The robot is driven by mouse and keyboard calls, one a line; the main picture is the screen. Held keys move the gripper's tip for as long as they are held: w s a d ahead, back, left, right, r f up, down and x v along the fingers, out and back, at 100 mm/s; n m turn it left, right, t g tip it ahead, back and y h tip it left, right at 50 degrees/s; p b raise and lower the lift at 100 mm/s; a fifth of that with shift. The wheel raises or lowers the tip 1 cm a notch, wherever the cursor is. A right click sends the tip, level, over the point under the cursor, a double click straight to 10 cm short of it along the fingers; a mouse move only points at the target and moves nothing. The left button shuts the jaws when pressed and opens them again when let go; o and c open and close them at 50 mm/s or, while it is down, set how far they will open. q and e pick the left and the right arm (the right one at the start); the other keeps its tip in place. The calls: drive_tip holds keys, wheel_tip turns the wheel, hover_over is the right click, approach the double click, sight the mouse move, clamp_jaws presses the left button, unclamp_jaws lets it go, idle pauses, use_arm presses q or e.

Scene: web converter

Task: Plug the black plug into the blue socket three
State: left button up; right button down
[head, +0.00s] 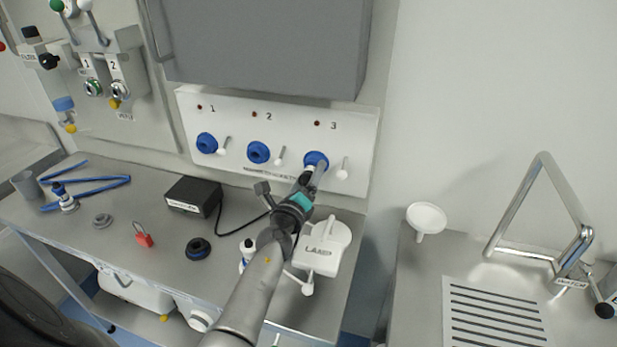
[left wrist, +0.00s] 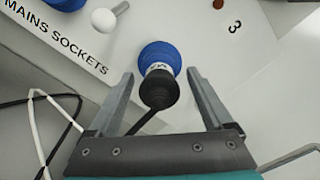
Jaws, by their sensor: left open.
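The blue socket three (head: 316,158) is the rightmost of the blue sockets on the white panel, under the number 3. In the left wrist view the black plug (left wrist: 159,92), with a pale lettered collar, sits at the blue socket (left wrist: 160,57), in line with it and seemingly in its opening; its depth cannot be told. My left gripper (head: 315,174) is in front of socket three and hides the plug in the head view. In the left wrist view the left gripper (left wrist: 160,75) is open, one finger on each side of the plug, with gaps visible. My right gripper is not in view.
A black box (head: 193,196) with a cable stands on the bench. White switch levers (head: 343,170) stick out beside the sockets. A grey cabinet (head: 265,45) hangs above the panel.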

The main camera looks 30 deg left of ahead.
use_arm(q)
drive_tip(key=v, duration=1.5)
drive_tip(key=shift+s, duration=0.15)
